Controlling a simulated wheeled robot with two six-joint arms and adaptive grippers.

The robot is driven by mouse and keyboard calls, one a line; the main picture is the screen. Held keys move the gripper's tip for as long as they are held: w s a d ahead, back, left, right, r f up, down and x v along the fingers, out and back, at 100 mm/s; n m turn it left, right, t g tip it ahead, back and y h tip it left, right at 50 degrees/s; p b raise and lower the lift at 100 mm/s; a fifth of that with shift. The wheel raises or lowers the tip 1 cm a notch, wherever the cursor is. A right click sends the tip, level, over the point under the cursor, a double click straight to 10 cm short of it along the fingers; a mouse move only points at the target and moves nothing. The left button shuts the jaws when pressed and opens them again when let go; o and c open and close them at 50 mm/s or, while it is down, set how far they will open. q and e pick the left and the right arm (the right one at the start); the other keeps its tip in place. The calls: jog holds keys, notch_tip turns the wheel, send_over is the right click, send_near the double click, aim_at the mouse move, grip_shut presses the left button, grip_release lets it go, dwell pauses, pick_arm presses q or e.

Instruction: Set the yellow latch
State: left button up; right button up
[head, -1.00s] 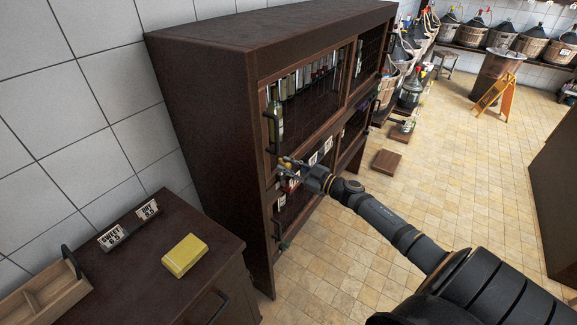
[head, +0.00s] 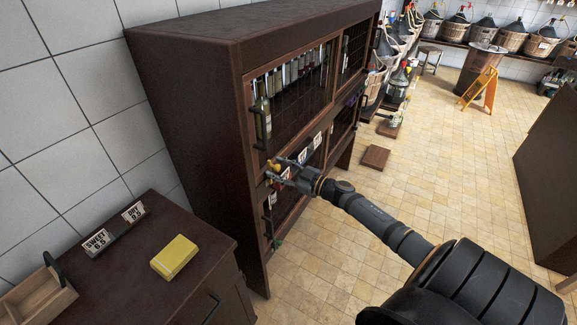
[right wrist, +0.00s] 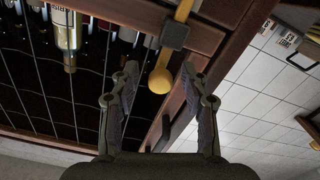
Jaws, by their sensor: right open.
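The yellow latch (head: 272,165) is on the front frame of the dark wooden cabinet, below the upper door's handle. In the right wrist view it is a yellow bar through a dark block, ending in a round yellow knob (right wrist: 160,80). My right gripper (head: 279,170) is at the cabinet front by the latch. In the right wrist view my right gripper (right wrist: 158,72) is open, and the knob appears between its two fingertips. I cannot tell whether either finger touches it. My left gripper is not in view.
The cabinet (head: 185,130) holds bottles behind mesh doors, with a dark door handle (head: 260,128) just above the gripper. A low counter at the lower left bears a yellow block (head: 174,257) and small signs.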

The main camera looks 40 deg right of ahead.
jog(key=v, duration=1.1)
jog(key=shift+s, duration=0.25)
jog(key=shift+d, duration=0.15)
